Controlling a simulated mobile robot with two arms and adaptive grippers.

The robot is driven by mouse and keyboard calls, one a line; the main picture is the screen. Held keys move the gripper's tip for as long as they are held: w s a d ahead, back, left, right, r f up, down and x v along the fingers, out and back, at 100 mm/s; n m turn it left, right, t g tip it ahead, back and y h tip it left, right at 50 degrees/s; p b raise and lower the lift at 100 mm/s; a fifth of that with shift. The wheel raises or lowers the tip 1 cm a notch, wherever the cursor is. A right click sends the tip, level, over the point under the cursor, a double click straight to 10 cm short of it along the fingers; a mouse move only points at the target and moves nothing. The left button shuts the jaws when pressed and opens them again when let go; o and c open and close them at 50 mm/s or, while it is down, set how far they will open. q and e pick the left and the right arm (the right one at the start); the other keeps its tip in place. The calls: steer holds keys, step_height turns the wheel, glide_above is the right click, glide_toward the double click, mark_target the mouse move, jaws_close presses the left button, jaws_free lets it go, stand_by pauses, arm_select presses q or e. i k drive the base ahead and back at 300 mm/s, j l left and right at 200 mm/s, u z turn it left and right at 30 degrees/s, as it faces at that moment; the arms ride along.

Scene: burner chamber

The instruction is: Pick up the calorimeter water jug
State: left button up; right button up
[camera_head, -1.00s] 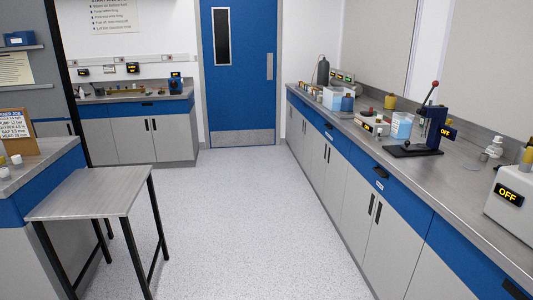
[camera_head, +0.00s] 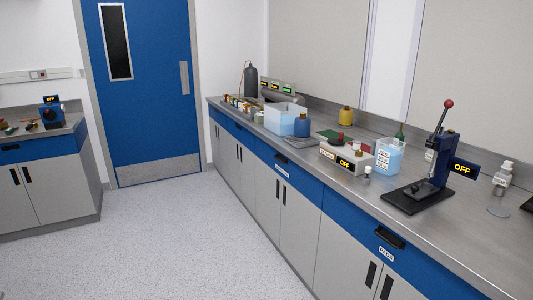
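A clear jug-like container with pale blue water and small white labels (camera_head: 389,157) stands upright on the right-hand counter (camera_head: 345,188), left of a dark lever press. It looks like the calorimeter water jug, but its label is too small to read. Farther back on the same counter is a clear square tank with light blue contents (camera_head: 285,120), beside a blue jar (camera_head: 302,126). Neither of my grippers is in view, and nothing is seen touching the jug.
The lever press (camera_head: 427,175) with an OFF sign stands right of the jug. A blue door (camera_head: 150,90) is at the back. The floor (camera_head: 180,240) in front of the counter is clear.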

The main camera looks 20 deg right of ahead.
mark_target(388, 152)
steer(key=i+z, duration=0.45)
steer(key=i+j+z, duration=0.1)
steer(key=i+z, duration=0.3)
steer(key=i+j+z, duration=0.3)
steer(key=i+z, duration=0.15)
steer(key=i+j+z, duration=0.45)
